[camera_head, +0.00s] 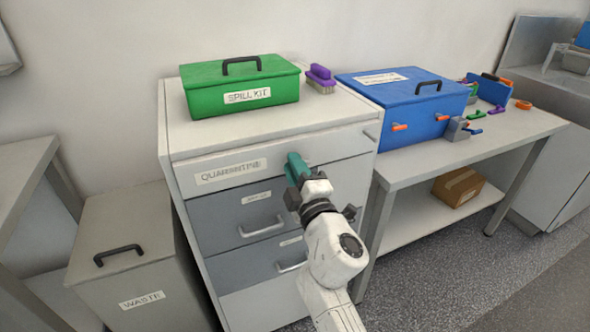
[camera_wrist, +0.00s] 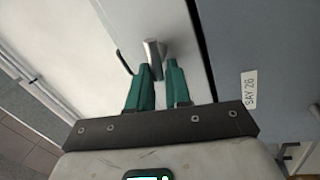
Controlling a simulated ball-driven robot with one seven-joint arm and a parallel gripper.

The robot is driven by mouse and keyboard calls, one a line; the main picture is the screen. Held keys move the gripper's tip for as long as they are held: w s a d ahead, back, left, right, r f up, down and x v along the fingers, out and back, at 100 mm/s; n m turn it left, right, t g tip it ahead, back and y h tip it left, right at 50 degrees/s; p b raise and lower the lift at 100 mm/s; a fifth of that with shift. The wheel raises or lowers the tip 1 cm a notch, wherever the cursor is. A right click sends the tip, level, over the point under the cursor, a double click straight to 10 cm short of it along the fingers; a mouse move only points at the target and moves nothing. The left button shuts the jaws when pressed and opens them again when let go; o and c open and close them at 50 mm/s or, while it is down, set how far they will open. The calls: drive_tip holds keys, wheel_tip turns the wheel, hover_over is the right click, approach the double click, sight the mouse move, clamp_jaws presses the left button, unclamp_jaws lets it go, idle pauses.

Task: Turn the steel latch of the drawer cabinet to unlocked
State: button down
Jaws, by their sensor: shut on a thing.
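The drawer cabinet (camera_head: 275,138) is light grey, with a drawer labelled QUARANTINE above darker grey drawers. My gripper (camera_head: 294,165), with teal fingers, is at the pale drawer front, right of that label. In the wrist view, my gripper (camera_wrist: 160,80) has its fingertips on both sides of the steel latch (camera_wrist: 153,50), a short metal piece on the pale front, and is shut on it. In the head view my fingers hide that piece. Its exact turn angle is hard to tell.
A green spill kit (camera_head: 240,85) and a purple brush (camera_head: 320,76) stand on the cabinet. A waste bin (camera_head: 130,250) is at left. A blue box (camera_head: 405,105) sits on the bench (camera_head: 500,136) at right. Steel drawer handles (camera_head: 262,227) stick out below my gripper.

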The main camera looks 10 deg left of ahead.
drive_tip(key=shift+w+d+n+y, duration=0.1)
drive_tip(key=shift+d+n+y, duration=0.1)
drive_tip(key=shift+n, duration=0.5)
drive_tip(key=shift+d+n+y, duration=0.1)
drive_tip(key=shift+n+y, duration=0.1)
drive_tip(key=shift+n, duration=0.5)
drive_tip(key=shift+a+r+n, duration=0.1)
drive_tip(key=shift+n, duration=0.2)
drive_tip(key=c, duration=1.3)
unclamp_jaws()
drive_tip(key=shift+o, duration=0.7)
drive_tip(key=shift+g, duration=0.3)
drive_tip(key=shift+f, duration=0.2)
drive_tip(key=p+v, duration=0.4)
drive_tip(key=v, duration=0.7)
drive_tip(key=shift+w, duration=0.1)
